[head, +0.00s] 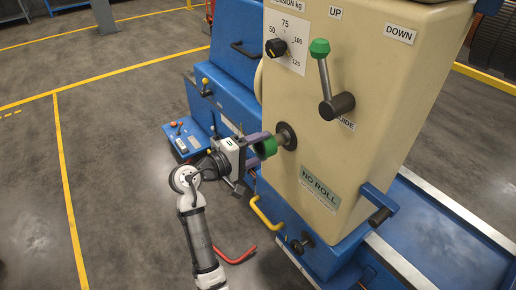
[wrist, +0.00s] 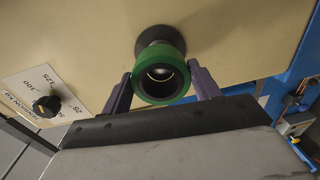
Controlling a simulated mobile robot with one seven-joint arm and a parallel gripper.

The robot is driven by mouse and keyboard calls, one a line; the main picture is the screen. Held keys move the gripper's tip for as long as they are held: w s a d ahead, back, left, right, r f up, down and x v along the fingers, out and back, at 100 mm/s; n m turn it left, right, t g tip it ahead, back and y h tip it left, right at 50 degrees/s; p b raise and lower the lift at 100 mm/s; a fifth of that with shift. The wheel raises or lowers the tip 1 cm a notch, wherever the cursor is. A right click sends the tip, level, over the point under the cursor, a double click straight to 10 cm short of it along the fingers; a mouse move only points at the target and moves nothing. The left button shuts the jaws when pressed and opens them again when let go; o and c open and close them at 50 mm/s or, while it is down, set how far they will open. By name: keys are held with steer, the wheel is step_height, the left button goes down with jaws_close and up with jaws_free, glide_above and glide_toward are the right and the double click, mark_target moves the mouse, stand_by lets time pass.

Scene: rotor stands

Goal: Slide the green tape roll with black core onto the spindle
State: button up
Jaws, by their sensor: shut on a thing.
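My gripper (head: 258,148) is shut on the green tape roll with black core (head: 266,149), close to the front face of the cream machine. In the wrist view the roll (wrist: 163,100) sits between the two purple fingers, its open core facing the camera. The spindle (head: 279,140) is a short pale shaft with a dark round flange (head: 289,136) on the machine face. The flange (wrist: 154,36) shows just behind the roll in the wrist view. A bright arc shows inside the core. I cannot tell whether the roll is around the spindle's end or just in front of it.
The cream machine (head: 350,120) has a green-knobbed lever (head: 320,48) above the spindle and a black tension knob (head: 276,48). A blue control box (head: 187,139) stands left of my gripper. Open floor lies left.

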mark_target(272, 143)
steer(key=shift+w+d, duration=0.15)
steer(key=shift+d, duration=0.05)
steer(key=shift+x, duration=1.1)
steer(key=shift+w+d, duration=0.15)
steer(key=shift+d, duration=0.1)
steer(key=shift+p+x, duration=0.4)
steer(key=shift+x, duration=0.35)
steer(key=o, duration=1.3)
steer(key=shift+f, duration=0.1)
steer(key=shift+a, duration=0.1)
